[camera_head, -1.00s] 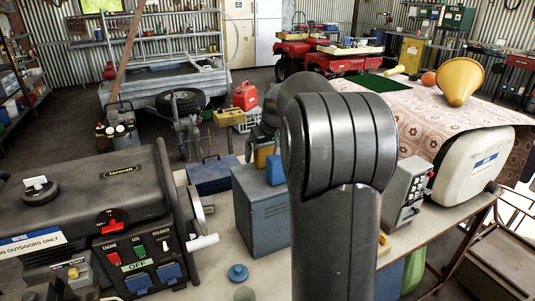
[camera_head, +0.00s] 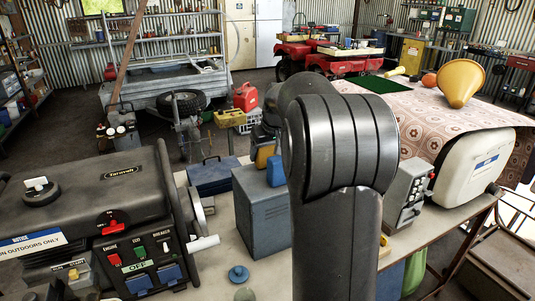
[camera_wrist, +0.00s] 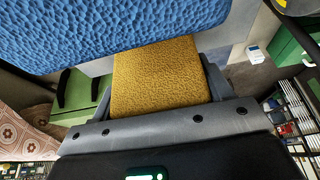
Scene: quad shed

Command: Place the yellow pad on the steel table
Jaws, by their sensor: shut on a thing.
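In the wrist view, the yellow pad (camera_wrist: 160,78) is a square block with a rough, dimpled face. My gripper (camera_wrist: 157,88) is shut on it, with a grey finger at its left and right sides. A blue dimpled surface (camera_wrist: 120,25) lies just beyond the pad's far edge; I cannot tell whether they touch. In the head view, my gripper is hidden and my arm fills the middle. A pale-topped table (camera_head: 213,262) stands in front; I cannot tell whether it is the steel table.
A black generator (camera_head: 95,215) takes up the table's left. A blue-grey metal box (camera_head: 262,215), a blue case (camera_head: 213,176) and a grey control box (camera_head: 405,190) stand on it. A patterned cloth (camera_head: 420,115) with a yellow funnel (camera_head: 460,80) lies behind. Bare tabletop shows in front of the metal box.

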